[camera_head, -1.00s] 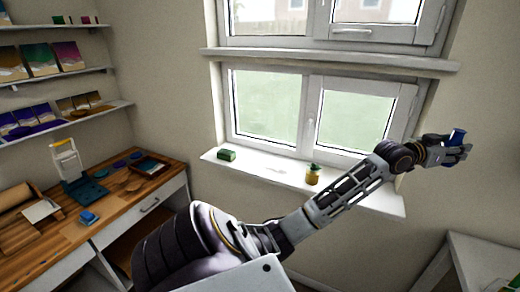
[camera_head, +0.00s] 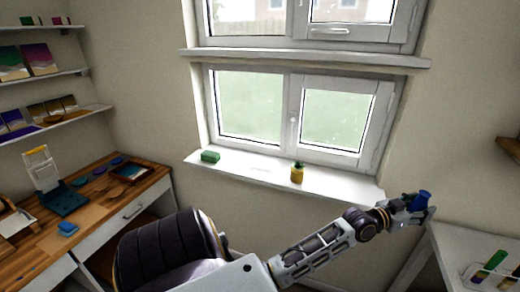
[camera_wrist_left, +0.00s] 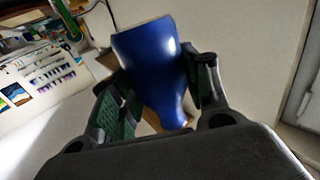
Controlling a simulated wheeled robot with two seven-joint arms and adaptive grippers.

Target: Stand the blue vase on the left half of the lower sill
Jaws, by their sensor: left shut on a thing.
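The blue vase (camera_wrist_left: 155,62) is held between the fingers of my left gripper (camera_wrist_left: 158,95) in the left wrist view. In the head view the vase (camera_head: 421,200) shows small at the end of my left arm, in my left gripper (camera_head: 412,210), to the right of the window and apart from the sill. The lower sill (camera_head: 240,168) is white and runs under the lower window. My right gripper is not in view.
The upper sill (camera_head: 300,56) juts out above the lower window. A wooden-topped desk (camera_head: 100,222) with a blue block (camera_head: 68,228) stands at left, under wall shelves. A white table (camera_head: 450,245) with a tube rack is at right. The sill between green block and pot is mostly clear.

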